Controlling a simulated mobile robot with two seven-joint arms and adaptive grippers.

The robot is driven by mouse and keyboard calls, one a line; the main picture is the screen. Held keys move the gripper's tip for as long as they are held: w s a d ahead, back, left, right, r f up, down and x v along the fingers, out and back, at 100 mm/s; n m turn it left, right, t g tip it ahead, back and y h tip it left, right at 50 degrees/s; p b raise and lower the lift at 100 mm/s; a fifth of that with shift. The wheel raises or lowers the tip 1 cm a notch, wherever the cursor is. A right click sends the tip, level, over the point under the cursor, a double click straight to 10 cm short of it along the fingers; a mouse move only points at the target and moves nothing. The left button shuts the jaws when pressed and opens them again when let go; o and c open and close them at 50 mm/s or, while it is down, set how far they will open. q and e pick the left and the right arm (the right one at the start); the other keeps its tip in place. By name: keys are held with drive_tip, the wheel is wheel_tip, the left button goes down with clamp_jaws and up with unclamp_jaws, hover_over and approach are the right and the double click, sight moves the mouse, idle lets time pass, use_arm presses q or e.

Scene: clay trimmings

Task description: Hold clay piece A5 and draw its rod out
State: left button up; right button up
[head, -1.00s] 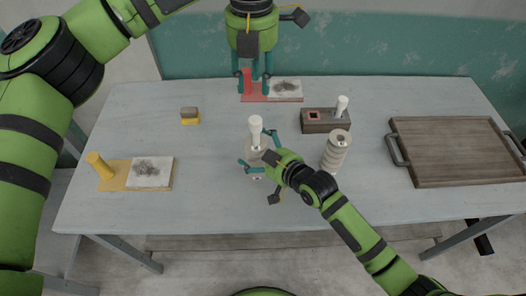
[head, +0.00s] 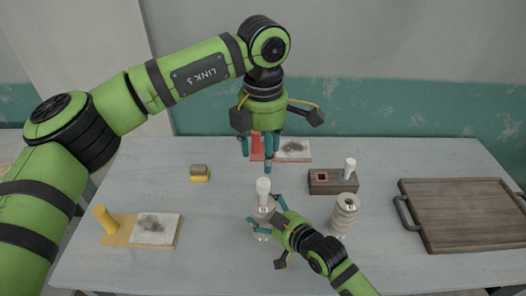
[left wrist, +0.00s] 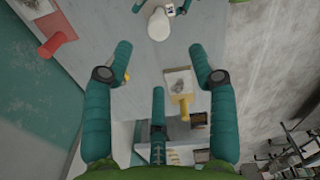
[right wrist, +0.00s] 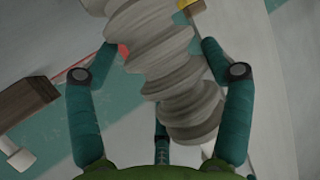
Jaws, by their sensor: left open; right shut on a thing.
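A ridged grey clay piece (head: 262,214) stands upright near the table's middle, with a pale rod (head: 263,187) sticking up from its top. I cannot read a label on it. My right gripper (head: 277,217) is shut on this clay piece from the right; the clay fills the space between the fingers in the right wrist view (right wrist: 165,65). My left gripper (head: 257,150) is open and empty, above and behind the rod, fingers pointing down. The rod's round top (left wrist: 159,24) shows beyond its fingers in the left wrist view.
A second ridged clay piece (head: 344,214) stands close right of my right gripper. A wooden block (head: 326,186) with a white peg (head: 349,168) is behind it. A tray (head: 465,215) lies right, a yellow-handled board (head: 137,231) left, a small block (head: 199,172) back left.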

sight(263, 182)
use_arm(q)
drive_tip(key=shift+f+m, duration=0.3)
drive_tip(key=shift+f, duration=0.3)
wheel_tip(263, 182, down, 11)
drive_tip(key=shift+w+f, duration=0.1)
clamp_jaws()
